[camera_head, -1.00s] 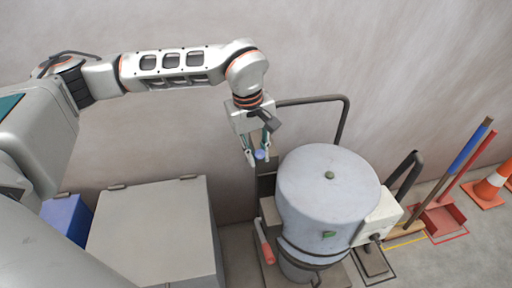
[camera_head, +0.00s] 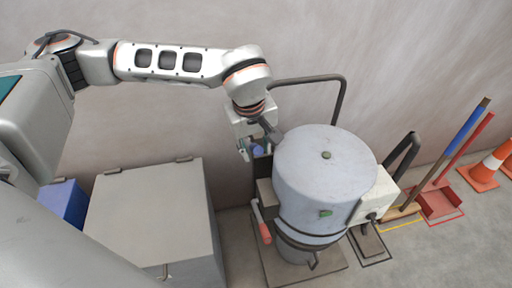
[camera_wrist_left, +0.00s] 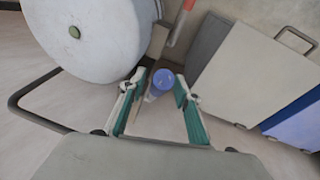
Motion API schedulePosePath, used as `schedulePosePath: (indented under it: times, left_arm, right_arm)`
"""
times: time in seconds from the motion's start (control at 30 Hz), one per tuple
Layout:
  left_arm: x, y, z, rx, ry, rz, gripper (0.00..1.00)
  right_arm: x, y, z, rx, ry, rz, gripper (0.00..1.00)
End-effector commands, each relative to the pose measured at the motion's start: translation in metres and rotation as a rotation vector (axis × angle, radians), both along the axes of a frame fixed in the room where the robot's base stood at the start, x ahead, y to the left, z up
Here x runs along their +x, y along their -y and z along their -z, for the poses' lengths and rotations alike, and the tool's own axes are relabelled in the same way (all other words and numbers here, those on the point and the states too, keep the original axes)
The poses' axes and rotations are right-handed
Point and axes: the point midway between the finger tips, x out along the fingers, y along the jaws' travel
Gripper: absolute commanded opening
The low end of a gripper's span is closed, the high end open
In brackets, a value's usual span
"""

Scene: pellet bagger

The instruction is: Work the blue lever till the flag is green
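The blue lever shows as a round blue knob (camera_head: 258,149) left of a pale grey drum-shaped machine (camera_head: 318,172). My left gripper (camera_head: 254,148) is on the knob from above, a finger on either side. Most of the lever's shaft is hidden. A small green piece (camera_head: 326,213) shows on the drum's front; I cannot tell if it is the flag. My right gripper is not in view.
A red-handled lever (camera_head: 264,232) hangs at the machine's lower left. A dark bent rail (camera_head: 341,100) rises behind it. A grey cabinet (camera_head: 150,215) stands left beside a blue box (camera_head: 64,204).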

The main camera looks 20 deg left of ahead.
Motion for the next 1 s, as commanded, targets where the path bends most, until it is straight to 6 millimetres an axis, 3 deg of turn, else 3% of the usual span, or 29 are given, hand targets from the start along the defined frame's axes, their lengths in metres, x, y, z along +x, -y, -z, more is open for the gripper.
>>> schedulePosePath:
  times: [0.3, 0.47, 1.0]
  left_arm:
    - [0.000, 0.000, 0.000, 0.000, 0.000, 0.000, 0.34]
    - [-0.001, 0.000, -0.012, 0.000, 0.003, -0.001, 0.34]
    - [-0.024, 0.002, -0.105, 0.000, 0.003, 0.000, 0.34]
  right_arm:
    - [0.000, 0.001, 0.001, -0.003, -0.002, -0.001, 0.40]
    - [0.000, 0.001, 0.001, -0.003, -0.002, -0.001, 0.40]
    - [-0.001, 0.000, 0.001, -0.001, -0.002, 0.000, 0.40]
